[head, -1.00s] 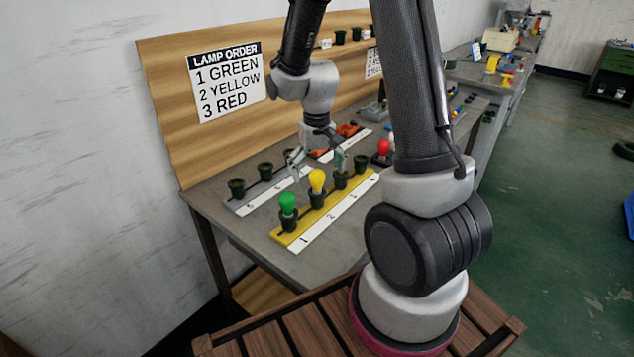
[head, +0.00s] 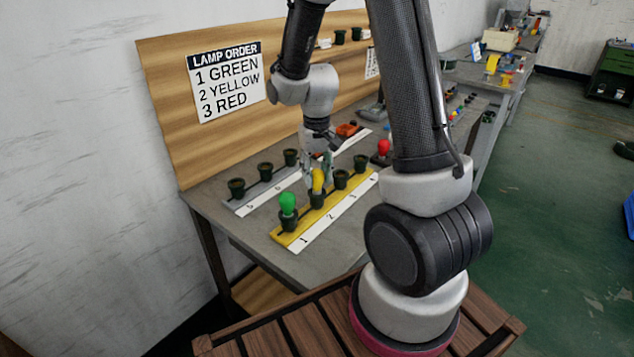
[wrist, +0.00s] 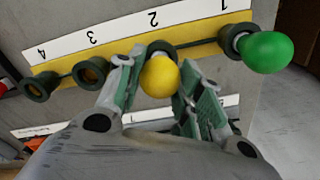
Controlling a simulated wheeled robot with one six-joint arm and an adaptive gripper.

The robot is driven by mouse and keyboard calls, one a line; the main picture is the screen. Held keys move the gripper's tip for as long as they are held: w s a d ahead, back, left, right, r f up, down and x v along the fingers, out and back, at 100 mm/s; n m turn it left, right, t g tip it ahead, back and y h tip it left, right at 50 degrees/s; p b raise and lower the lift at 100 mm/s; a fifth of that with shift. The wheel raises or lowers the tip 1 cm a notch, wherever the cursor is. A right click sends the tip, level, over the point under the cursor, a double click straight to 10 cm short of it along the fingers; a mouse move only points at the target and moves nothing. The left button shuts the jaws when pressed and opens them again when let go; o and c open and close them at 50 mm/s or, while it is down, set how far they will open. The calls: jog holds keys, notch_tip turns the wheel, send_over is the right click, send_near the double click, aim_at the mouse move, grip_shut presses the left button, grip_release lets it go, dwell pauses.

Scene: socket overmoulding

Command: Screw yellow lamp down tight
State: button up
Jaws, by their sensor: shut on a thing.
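The yellow lamp (head: 318,181) stands in the socket at position 2 of the yellow strip (head: 284,236). In the wrist view the yellow lamp (wrist: 160,77) is between the two fingers of my gripper (wrist: 158,88), which is shut on it. In the head view my gripper (head: 319,172) reaches down over the lamp from behind, partly hidden by it. The lamp's base is inside the socket, so its seating depth cannot be seen.
A green lamp (head: 287,203) stands in socket 1 beside it, close to one finger. Sockets 3 (head: 341,179) and 4 (head: 361,163) are empty. A red lamp (head: 384,147) stands apart to the right. A grey strip (head: 240,208) with empty sockets lies behind.

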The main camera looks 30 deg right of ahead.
jog(key=m, duration=0.4)
jog(key=shift+m, duration=0.3)
jog(key=shift+f+m, duration=0.1)
jog(key=shift+m, duration=2.2)
jog(key=m, duration=0.4)
jog(key=shift+m, duration=0.3)
